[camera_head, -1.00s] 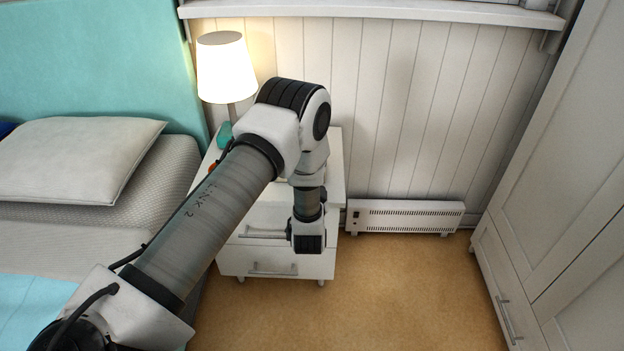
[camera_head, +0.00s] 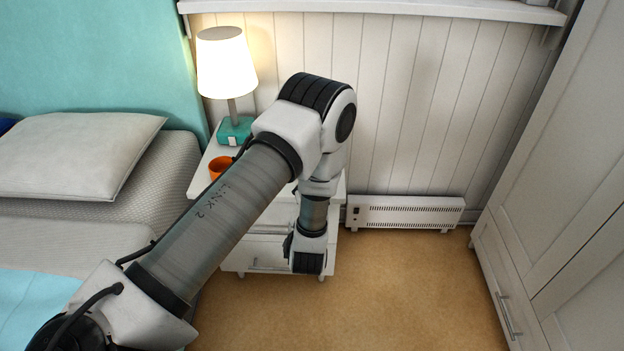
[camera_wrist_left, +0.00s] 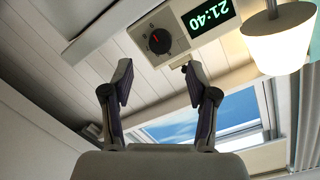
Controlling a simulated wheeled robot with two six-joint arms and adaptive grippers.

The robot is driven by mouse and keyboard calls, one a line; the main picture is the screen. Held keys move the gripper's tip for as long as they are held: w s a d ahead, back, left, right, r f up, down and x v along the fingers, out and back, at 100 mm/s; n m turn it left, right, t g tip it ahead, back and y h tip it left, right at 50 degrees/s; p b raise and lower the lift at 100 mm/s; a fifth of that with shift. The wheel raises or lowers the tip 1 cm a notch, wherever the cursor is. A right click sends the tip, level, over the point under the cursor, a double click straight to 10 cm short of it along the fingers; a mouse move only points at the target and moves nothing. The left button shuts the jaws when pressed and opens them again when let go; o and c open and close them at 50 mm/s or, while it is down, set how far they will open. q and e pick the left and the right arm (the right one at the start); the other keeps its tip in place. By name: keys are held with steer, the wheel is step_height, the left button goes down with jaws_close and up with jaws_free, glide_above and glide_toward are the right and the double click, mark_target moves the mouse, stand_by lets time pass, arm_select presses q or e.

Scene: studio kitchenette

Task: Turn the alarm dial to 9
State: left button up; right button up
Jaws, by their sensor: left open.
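The alarm dial (camera_wrist_left: 158,41) is a round black knob with a red mark, on the pale front of a clock (camera_wrist_left: 176,57) in the left wrist view. In the head view my arm hides the clock, and the gripper's fingers cannot be made out. My right gripper is not in view.
A nightstand (camera_head: 206,182) holds a lit lamp (camera_head: 227,65) with a teal base and an orange cup (camera_head: 219,166), close to my arm. A bed with a pillow (camera_head: 75,158) is left, a heater (camera_head: 404,213) and wardrobe (camera_head: 560,190) right. The floor between is clear.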

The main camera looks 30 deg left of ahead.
arm_select(q)
steer(key=v, duration=0.5)
steer(key=shift+s+d, duration=0.15)
steer(key=shift+s, duration=0.15)
